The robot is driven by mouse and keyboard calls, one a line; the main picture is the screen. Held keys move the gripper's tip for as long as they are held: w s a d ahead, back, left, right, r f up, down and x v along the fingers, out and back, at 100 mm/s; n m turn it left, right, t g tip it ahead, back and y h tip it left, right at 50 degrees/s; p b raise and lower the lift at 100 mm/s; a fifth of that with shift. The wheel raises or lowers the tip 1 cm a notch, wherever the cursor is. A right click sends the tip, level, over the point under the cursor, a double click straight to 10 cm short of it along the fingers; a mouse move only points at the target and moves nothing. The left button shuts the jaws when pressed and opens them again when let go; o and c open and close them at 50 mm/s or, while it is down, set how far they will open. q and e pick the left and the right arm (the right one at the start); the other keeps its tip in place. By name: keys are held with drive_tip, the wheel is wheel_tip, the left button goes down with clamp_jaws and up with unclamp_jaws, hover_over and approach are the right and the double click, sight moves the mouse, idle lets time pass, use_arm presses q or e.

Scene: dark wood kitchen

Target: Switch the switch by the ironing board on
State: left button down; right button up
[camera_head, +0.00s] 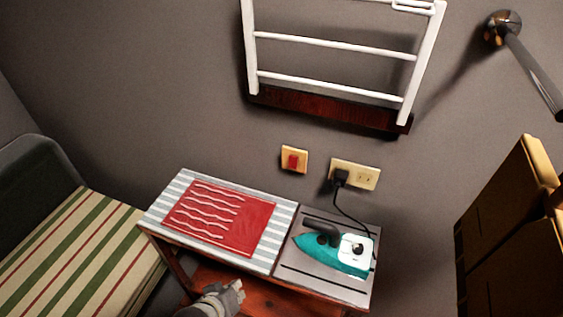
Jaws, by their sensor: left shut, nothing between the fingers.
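The switch (293,160) is a small red rocker on a cream plate, fixed to the grey wall just above the back edge of the ironing board. The ironing board (285,225) has a grey and white striped cover with a red cloth (225,215) lying on it. My left gripper (236,291) is at the bottom of the view, in front of and below the board's front edge. It is shut, empty and apart from the switch. My right gripper is not in view.
A teal iron (325,252) stands at the board's right end, its cord running to a plugged wall socket (366,178). A white rack (335,43) hangs above. A striped seat (75,245) is at left, cardboard boxes (515,225) at right.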

sight(288, 164)
use_arm(q)
drive_tip(key=w+d+r+n+t, duration=0.1)
drive_tip(key=w+r, duration=0.1)
drive_tip(key=r, duration=0.1)
drive_tip(key=w+d+r+n+t+h, duration=0.1)
drive_tip(key=w+d+r+n, duration=0.1)
drive_tip(key=r, duration=0.1)
drive_tip(key=w+d+r+n+t, duration=0.1)
drive_tip(key=w+r+n+t, duration=0.1)
drive_tip(key=w+r, duration=0.1)
drive_tip(key=shift+w+d+r+h, duration=0.1)
drive_tip(key=shift+d+r+h, duration=0.25)
drive_tip(key=shift+r, duration=0.15)
drive_tip(key=w+d+r+n+t, duration=0.2)
drive_tip(key=w+r+n+t, duration=0.2)
drive_tip(key=r, duration=0.6)
drive_tip(key=shift+w+d+r+n+h, duration=0.2)
drive_tip(key=shift+w+n+h, duration=0.25)
drive_tip(key=shift+n, duration=0.55)
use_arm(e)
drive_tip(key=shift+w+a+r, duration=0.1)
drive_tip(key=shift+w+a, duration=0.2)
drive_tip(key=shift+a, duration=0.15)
